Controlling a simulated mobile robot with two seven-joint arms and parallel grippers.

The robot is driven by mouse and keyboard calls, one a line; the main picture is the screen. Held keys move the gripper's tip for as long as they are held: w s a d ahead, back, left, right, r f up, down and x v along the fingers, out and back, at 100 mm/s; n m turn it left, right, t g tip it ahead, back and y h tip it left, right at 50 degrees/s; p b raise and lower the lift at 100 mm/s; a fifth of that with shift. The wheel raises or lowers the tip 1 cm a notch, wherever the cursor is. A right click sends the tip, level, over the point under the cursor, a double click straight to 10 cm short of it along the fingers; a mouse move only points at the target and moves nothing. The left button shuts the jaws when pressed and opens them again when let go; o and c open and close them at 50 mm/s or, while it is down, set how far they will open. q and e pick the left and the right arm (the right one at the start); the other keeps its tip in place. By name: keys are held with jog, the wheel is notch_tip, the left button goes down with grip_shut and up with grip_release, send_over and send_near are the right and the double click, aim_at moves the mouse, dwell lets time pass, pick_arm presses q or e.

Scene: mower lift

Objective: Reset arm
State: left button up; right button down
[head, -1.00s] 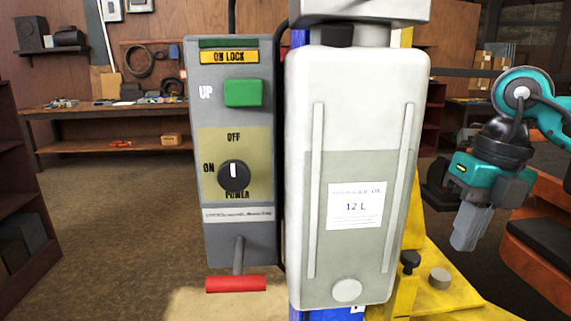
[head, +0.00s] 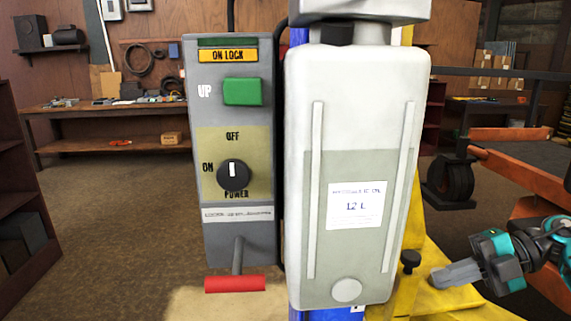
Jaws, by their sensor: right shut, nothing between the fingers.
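My right gripper (head: 457,274) is at the lower right of the head view, its grey fingers together and pointing left, with nothing between them. It is to the right of the hydraulic oil tank (head: 345,170), apart from it, and in front of the yellow lift base. My right arm comes in from the right edge. My left arm and gripper do not show. The grey control box (head: 240,180) stands left of the tank. It has a green UP button (head: 243,92), a black power knob (head: 233,175) and a red-handled lever (head: 235,284) below.
The yellow lift base (head: 430,235) with a black knob (head: 410,261) is just left of my gripper. Orange lift parts (head: 530,170) lie to the right. A workbench (head: 110,110) stands at the back left. The floor at left is clear.

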jog(key=w+d+r+m+t, duration=0.3)
jog(key=w+r+m+t, duration=0.1)
jog(key=w+r+t, duration=0.3)
jog(key=w+d+r+m+t, duration=0.3)
jog(key=w+r+m+t, duration=0.15)
jog(key=r+t, duration=0.4)
jog(key=w+d+m+t+h, duration=0.4)
jog(key=d+m+t+h, duration=0.2)
jog(key=d+m+h, duration=0.4)
jog(key=w+d+f+m+g+h, duration=0.1)
jog(key=d+f+m+g+h, duration=0.4)
jog(key=d+f+m+h, duration=0.3)
jog(key=s+a+f+n+g+y, duration=0.1)
jog(key=s+a+f+g+y, duration=0.1)
jog(key=s+a+f, duration=0.65)
jog(key=s+a+f+n+g+y, duration=0.1)
jog(key=s+a+f+y, duration=0.2)
jog(key=a+f, duration=1.1)
jog(key=s+a+f+m+g, duration=0.1)
jog(key=s+a+f, duration=0.3)
jog(key=s, duration=0.3)
jog(key=s+a+f+m+g+y, duration=0.1)
jog(key=s+a+f, duration=0.3)
jog(key=s, duration=0.3)
jog(key=s+a+f+m+g, duration=0.1)
jog(key=s+a+f, duration=0.3)
jog(key=s, duration=0.4)
jog(key=shift+g+y, duration=0.4)
jog(key=shift+g, duration=0.05)
